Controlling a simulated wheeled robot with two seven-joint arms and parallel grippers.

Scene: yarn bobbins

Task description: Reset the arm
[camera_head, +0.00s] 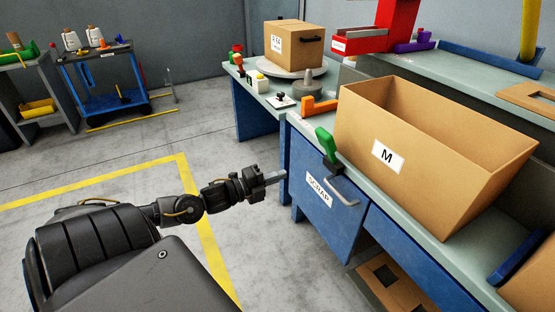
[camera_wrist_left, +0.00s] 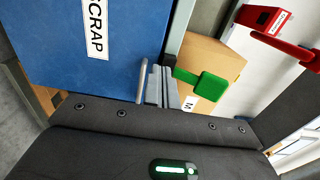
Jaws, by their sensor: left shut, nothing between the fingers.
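My left arm reaches in from the left in the head view, and its gripper (camera_head: 274,177) is shut and empty. It hangs in front of the blue drawer (camera_head: 318,205) labelled SCRAP, to the left of the drawer's grey handle (camera_head: 343,190). In the left wrist view the shut fingers (camera_wrist_left: 162,88) show near the handle (camera_wrist_left: 141,80) and the blue drawer front (camera_wrist_left: 90,50). I cannot tell whether they touch the handle. The drawer looks shut. My right gripper is not in view.
A green-handled object (camera_head: 326,143) sticks out at the bench edge above the drawer. An open cardboard box (camera_head: 440,170) marked M stands on the bench. A closed box (camera_head: 294,45) and a blue cart (camera_head: 103,80) stand farther back. The floor on the left is clear.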

